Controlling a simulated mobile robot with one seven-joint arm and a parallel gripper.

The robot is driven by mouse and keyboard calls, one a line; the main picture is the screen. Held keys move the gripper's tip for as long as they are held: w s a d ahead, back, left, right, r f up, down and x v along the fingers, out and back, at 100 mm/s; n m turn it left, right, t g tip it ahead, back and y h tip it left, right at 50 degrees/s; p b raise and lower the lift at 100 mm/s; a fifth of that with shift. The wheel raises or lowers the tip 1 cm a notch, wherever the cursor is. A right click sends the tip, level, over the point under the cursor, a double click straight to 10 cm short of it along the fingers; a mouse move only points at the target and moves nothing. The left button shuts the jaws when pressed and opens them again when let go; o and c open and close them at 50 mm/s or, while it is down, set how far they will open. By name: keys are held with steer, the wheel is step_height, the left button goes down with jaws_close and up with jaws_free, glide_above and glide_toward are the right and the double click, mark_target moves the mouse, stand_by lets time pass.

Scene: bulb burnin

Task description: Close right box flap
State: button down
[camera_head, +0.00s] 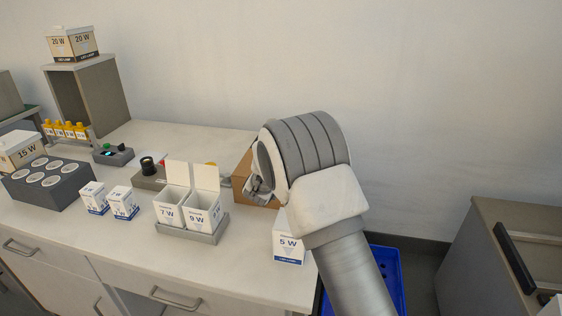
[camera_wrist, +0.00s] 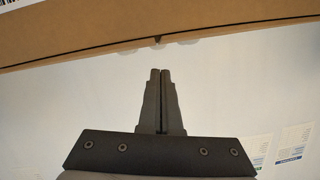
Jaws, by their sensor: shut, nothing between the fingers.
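A brown cardboard box (camera_head: 241,177) stands towards the back of the table, mostly hidden behind my arm. In the wrist view a long brown cardboard edge (camera_wrist: 90,45) crosses the top of the picture. My gripper (camera_wrist: 160,71) is shut and empty, with its fingertips just below that edge in the picture; I cannot tell if they touch it. It also shows beside the box in the head view (camera_head: 254,190). Two small white boxes, 7 W (camera_head: 168,213) and 9 W (camera_head: 203,217), stand side by side with their lid flaps upright.
The two open boxes sit in a grey tray (camera_head: 186,236). A 5 W box (camera_head: 288,246) stands at the right front, near my arm. Two small closed boxes (camera_head: 108,202) and a grey socket block (camera_head: 48,186) are at left. A blue crate (camera_head: 386,264) is on the floor.

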steer(key=a+r+v, duration=0.1)
steer(key=v, duration=0.9)
steer(key=s+d+r+n+g+y+p, duration=0.2)
steer(key=s+d+r, duration=0.2)
steer(key=s+r, duration=0.35)
steer(key=s+d+r+n+g+y+p, duration=0.1)
steer(key=s+d+r+g+y+p, duration=0.2)
steer(key=s+r, duration=0.45)
steer(key=s+d+r+g+h+p, duration=0.1)
steer(key=s+d, duration=0.3)
steer(key=s, duration=0.4)
steer(key=s+d+n+g+h+p, duration=0.1)
steer(key=s+d, duration=0.3)
steer(key=s, duration=0.4)
steer(key=s+d+r+g+h+p, duration=0.1)
steer(key=s+d+g, duration=0.1)
steer(key=s+d, duration=0.2)
steer(key=s, duration=0.3)
steer(key=shift+s+d+r, duration=0.3)
steer(key=shift+s+r, duration=0.05)
steer(key=shift+s, duration=0.05)
